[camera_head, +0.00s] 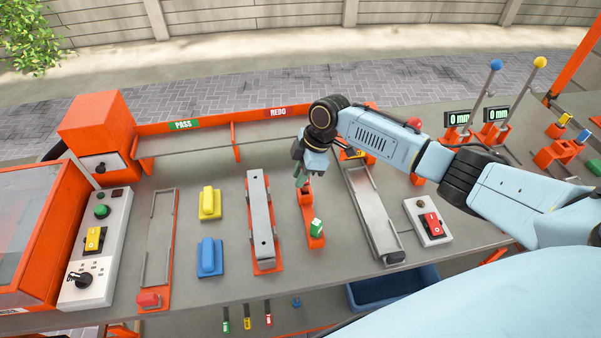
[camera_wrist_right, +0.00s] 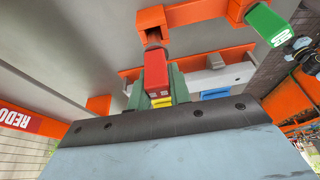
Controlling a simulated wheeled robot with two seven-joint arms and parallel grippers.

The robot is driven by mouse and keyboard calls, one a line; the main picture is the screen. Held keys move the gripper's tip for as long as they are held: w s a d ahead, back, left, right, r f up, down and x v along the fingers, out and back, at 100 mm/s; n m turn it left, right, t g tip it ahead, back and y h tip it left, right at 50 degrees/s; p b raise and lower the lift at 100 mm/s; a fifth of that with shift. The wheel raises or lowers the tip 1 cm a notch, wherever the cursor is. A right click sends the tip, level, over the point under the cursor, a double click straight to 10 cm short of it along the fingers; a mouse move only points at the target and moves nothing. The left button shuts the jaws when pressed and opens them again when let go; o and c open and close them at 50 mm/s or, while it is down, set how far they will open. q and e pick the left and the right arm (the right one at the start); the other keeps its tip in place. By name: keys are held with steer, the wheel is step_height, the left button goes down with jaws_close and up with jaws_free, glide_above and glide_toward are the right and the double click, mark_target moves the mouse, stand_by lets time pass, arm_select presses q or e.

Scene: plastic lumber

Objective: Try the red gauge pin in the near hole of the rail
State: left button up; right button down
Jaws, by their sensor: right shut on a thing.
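The red gauge pin (camera_wrist_right: 155,72) is between the green fingers of my right gripper (camera_wrist_right: 157,88), which is shut on it. Its lower end is at an upright socket of the orange pin stand (camera_wrist_right: 152,20); I cannot tell how much sits inside. In the head view my right gripper (camera_head: 302,181) is over the far end of the pin stand (camera_head: 316,242) and hides most of the pin. A green gauge pin (camera_head: 316,228) stands at the near end. The grey rail (camera_head: 260,205), with its near hole toward me, lies left of the stand. My left gripper is out of view.
Yellow (camera_head: 209,203) and blue (camera_head: 210,257) blocks lie left of the rail. A grey channel (camera_head: 372,212) and a switch box (camera_head: 428,222) are to the right. PASS (camera_head: 183,125) and REDO (camera_head: 278,112) signs mark the back shelf. A blue bin (camera_head: 395,288) is below the near edge.

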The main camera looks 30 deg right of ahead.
steer(key=shift+f+b, duration=1.15)
steer(key=shift+f, duration=0.75)
stand_by(0.7)
stand_by(1.1)
steer(key=c, duration=1.2)
jaws_free()
steer(key=v, duration=1.3)
steer(key=shift+r, duration=0.2)
steer(key=shift+d, duration=0.1)
